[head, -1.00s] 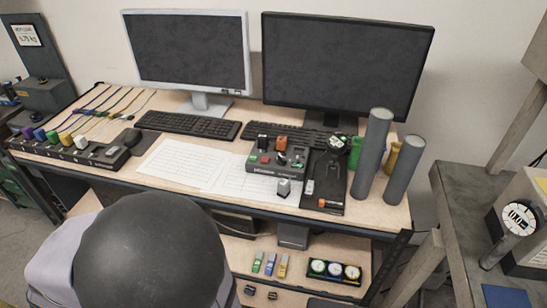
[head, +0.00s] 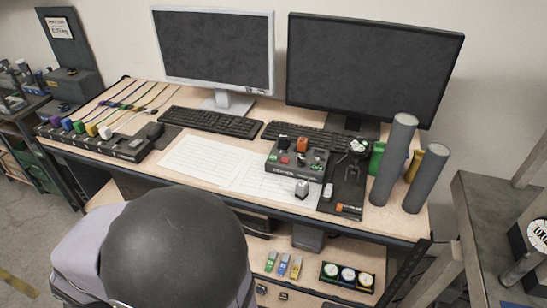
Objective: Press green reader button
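A small dark control box (head: 283,168) with several coloured buttons and knobs sits on the desk, in front of the right keyboard. A red button (head: 285,160) shows on its top. Small green spots show on the box too, but they are too small to tell which is the green reader button. A black stand-like device (head: 342,190) lies just right of the box. My gripper is not in the view, so its opening and its place relative to the box cannot be seen.
White sheets (head: 205,160) lie left of the box. Two grey cylinders (head: 393,160) (head: 427,177) stand upright at the desk's right end. Two monitors (head: 213,50) (head: 370,68) stand behind. A dark strip with coloured plugs (head: 95,140) lies at the left.

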